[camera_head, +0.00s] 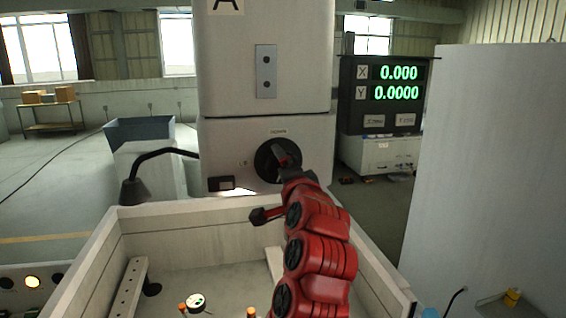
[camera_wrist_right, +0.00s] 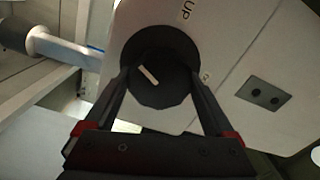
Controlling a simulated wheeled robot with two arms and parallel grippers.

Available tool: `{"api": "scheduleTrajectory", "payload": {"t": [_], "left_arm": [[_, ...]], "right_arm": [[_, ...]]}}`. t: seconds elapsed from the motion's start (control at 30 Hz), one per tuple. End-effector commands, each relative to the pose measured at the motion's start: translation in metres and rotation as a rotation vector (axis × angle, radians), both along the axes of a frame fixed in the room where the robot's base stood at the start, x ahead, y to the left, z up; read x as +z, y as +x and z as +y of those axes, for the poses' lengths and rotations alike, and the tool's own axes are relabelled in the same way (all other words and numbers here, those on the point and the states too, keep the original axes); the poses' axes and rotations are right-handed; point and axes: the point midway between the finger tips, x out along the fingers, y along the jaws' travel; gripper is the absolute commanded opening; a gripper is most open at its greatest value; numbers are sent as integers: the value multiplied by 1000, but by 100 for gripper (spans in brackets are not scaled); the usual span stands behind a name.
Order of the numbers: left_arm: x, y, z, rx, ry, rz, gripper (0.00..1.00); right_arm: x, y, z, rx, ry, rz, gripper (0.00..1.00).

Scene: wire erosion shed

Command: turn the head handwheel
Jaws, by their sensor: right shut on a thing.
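The head handwheel (camera_head: 268,162) is a round black wheel on the front of the light grey machine head, below the seam. In the right wrist view the handwheel (camera_wrist_right: 160,88) shows as a dark disc with a pale bar mark on its face. My right gripper (camera_head: 287,168) reaches up to it from below right and covers part of its face. In the wrist view the right gripper's two fingers (camera_wrist_right: 160,78) lie on either side of the wheel, shut on it. My left gripper is not in view.
A display (camera_head: 385,95) with green readings hangs right of the head. Below is a walled tank (camera_head: 95,265) with orange-capped parts and a dial inside. A black bent lamp (camera_head: 135,188) stands left. A tall grey panel (camera_head: 490,160) rises at right.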

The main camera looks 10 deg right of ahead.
Motion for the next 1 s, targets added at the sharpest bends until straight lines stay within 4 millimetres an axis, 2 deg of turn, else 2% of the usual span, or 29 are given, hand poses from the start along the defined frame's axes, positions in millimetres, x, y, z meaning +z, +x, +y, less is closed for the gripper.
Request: {"api": "scheduleTrajectory", "payload": {"t": [0.1, 0.4, 1.0], "left_arm": [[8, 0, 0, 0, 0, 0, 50], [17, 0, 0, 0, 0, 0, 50], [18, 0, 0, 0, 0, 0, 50]], "right_arm": [[2, 0, 0, 0, 80, 2, 33], [0, 0, 0, 0, 216, 1, 33], [-1, 0, 0, 0, 254, 0, 33]]}}
